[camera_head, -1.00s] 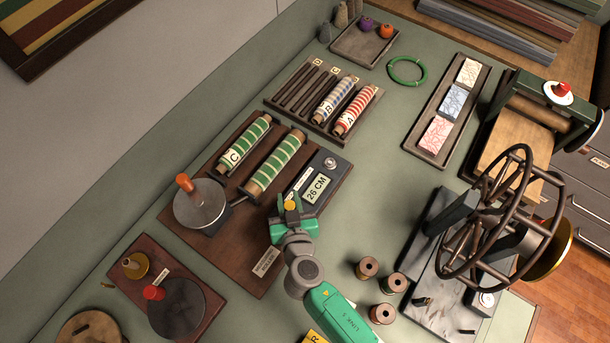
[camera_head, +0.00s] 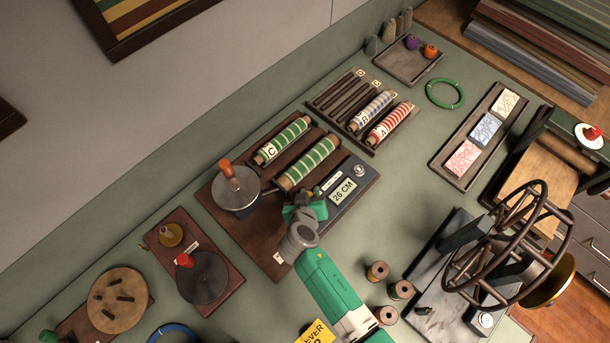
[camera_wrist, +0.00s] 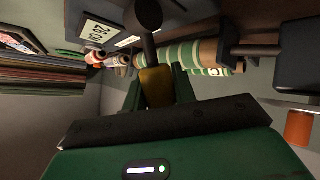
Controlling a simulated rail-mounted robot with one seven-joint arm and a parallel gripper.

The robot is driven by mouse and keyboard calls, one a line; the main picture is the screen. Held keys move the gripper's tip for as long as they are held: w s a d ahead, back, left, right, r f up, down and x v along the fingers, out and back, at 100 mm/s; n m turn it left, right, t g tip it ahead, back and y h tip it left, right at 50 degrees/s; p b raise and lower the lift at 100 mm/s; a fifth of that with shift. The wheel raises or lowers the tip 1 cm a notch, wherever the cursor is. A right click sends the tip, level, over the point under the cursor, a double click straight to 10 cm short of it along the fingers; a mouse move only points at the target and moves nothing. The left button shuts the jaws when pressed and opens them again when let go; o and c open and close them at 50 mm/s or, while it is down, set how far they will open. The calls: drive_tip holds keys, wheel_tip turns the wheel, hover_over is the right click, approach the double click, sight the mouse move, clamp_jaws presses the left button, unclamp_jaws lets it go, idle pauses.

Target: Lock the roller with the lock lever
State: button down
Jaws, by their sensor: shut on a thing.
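The roller (camera_head: 310,163), wound with green-and-cream striped cloth, lies on a dark wooden board, beside a second striped roll marked C (camera_head: 283,140). It also shows behind the lever in the wrist view (camera_wrist: 182,54). My gripper (camera_head: 305,207) is just below the roller's near end, beside the 26 CM display (camera_head: 343,190). In the wrist view my gripper (camera_wrist: 157,92) is shut on the yellow grip of the lock lever (camera_wrist: 156,84); the lever's dark rod runs up to a round dark end. In the head view my gripper largely hides the lever.
A crank with an orange-red handle (camera_head: 237,188) stands at the board's left end. A red-knobbed disc (camera_head: 204,277) is at lower left. Wooden spools (camera_head: 401,289) and a spoked wheel (camera_head: 505,245) are to the right. Some bare green bench lies between board and wheel.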

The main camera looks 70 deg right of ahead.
idle(0.3)
drive_tip(key=c, duration=1.1)
unclamp_jaws()
drive_tip(key=shift+w, duration=0.1)
drive_tip(key=v, duration=0.7)
drive_tip(key=shift+a+r+p, duration=0.2)
drive_tip(key=shift+a+p, duration=0.1)
drive_tip(key=shift+a, duration=0.05)
